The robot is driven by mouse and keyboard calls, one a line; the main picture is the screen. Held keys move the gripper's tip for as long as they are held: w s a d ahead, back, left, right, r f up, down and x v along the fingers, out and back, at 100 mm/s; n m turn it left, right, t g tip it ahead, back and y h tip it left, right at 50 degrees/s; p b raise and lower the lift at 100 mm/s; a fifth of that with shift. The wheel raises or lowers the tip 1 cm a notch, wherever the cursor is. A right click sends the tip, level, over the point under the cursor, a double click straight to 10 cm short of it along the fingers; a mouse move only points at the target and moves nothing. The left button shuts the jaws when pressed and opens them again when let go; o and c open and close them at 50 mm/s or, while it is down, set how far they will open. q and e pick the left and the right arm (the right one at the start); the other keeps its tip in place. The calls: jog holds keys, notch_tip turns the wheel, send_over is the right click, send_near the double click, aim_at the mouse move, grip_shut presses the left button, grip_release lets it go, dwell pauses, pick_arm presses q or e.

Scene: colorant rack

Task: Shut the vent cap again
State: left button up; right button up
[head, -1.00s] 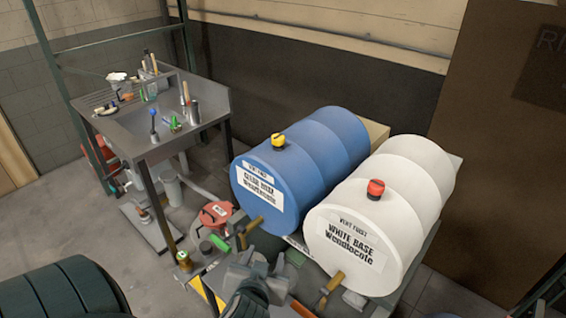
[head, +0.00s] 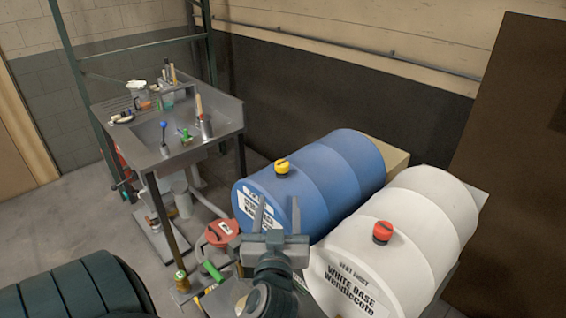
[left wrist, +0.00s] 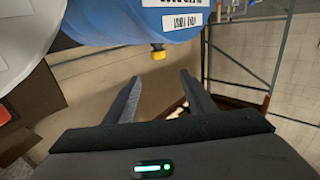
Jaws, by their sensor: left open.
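A blue drum (head: 325,165) lies on its side with a yellow vent cap (head: 282,167) on top near its labelled end. A white drum (head: 425,215) lies to its right with a red vent cap (head: 383,232) on top. My left gripper (head: 277,205) is open and empty, its fingers pointing up the picture in front of the blue drum's labelled end. In the left wrist view the yellow cap (left wrist: 158,54) shows ahead of the open fingers, apart from them. The red cap (left wrist: 4,114) is at that view's left edge. Whether either cap is fully seated is too small to tell.
A grey metal bench (head: 155,140) with tools and cups stands at the left. A red-lidded can (head: 221,231) sits low, left of my gripper. A rack post (head: 70,70) rises behind the bench. Air above the drums is clear.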

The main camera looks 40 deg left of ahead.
pick_arm(q)
jog(key=b, duration=0.6)
send_near(282, 163)
jog(key=p+x, duration=0.3)
jog(key=x, duration=0.6)
jog(key=shift+w+a+f, duration=0.1)
jog(key=shift+w+a, duration=0.25)
jog(key=shift+w, duration=0.05)
jog(key=c, duration=1)
